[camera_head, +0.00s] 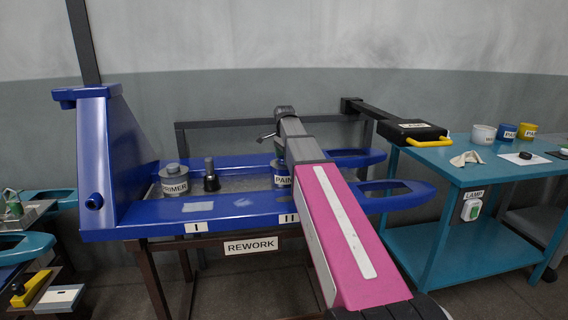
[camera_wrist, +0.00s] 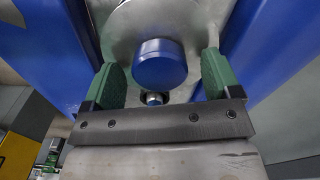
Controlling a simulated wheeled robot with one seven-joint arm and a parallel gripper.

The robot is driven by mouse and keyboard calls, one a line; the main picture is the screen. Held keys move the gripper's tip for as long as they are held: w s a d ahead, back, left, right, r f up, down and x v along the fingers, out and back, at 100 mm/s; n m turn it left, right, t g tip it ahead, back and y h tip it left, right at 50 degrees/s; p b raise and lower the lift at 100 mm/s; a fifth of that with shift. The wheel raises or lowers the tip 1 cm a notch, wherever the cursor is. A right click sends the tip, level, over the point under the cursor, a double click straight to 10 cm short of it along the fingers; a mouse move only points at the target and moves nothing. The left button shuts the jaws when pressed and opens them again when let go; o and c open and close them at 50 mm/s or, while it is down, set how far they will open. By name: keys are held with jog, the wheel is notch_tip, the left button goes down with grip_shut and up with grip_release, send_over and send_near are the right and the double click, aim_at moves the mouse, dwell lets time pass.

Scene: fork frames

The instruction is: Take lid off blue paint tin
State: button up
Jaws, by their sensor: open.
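My gripper (camera_wrist: 160,75) is open, with one green pad on each side of the knob and a gap at both sides. Whether the pads are level with the knob I cannot tell.

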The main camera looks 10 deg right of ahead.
jog(key=c, duration=1)
jog(key=shift+r, duration=0.1)
